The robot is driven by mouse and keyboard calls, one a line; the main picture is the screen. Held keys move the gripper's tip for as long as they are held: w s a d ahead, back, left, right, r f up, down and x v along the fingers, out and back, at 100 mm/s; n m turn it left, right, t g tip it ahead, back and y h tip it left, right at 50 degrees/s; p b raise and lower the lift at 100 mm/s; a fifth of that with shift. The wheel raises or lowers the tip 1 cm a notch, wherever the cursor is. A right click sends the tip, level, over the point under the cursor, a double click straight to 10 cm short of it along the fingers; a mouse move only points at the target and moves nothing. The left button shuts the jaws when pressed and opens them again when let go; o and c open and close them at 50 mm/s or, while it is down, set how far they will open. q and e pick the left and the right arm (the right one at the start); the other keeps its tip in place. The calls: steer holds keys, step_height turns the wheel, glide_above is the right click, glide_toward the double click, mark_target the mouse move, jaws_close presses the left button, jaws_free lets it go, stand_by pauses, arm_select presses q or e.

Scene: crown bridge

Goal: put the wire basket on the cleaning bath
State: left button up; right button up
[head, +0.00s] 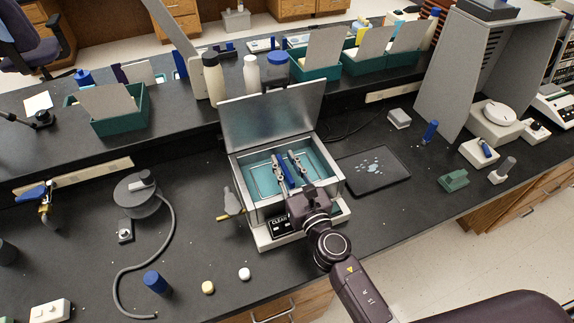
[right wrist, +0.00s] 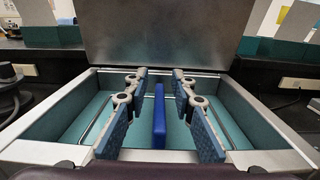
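The cleaning bath (head: 236,160) is a grey box on the bench, with its lid (head: 272,112) raised at the back and blue-green liquid inside. The wire basket (head: 262,183) shows as thin metal rods inside the bath; its blue upright handle also shows in the right wrist view (right wrist: 159,115). My right gripper (head: 286,164) reaches down into the bath from the front. In the right wrist view, its two fingers (right wrist: 159,82) stand apart on either side of the blue handle, with gaps on both sides. My left gripper is not in view.
A dark tray with pale pieces (head: 372,168) lies right of the bath. A grey round device with a hose (head: 137,195) stands to the left. A blue cylinder (head: 156,282) and two small round caps sit near the front edge. Teal bins (head: 315,70) line the raised shelf.

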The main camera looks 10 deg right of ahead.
steer(key=shift+p, duration=0.55)
steer(key=shift+s+f, duration=0.1)
steer(key=shift+s, duration=0.3)
steer(key=s+b, duration=0.1)
steer(key=s, duration=0.2)
steer(key=s+d+b, duration=0.1)
steer(key=s, duration=0.2)
steer(key=s+d+b, duration=0.1)
steer(key=s, duration=0.2)
steer(key=shift+s+r, duration=0.2)
steer(key=shift+s, duration=0.05)
steer(key=shift+s+d+r, duration=0.15)
steer(key=shift+s+r, duration=0.1)
steer(key=shift+s, duration=0.45)
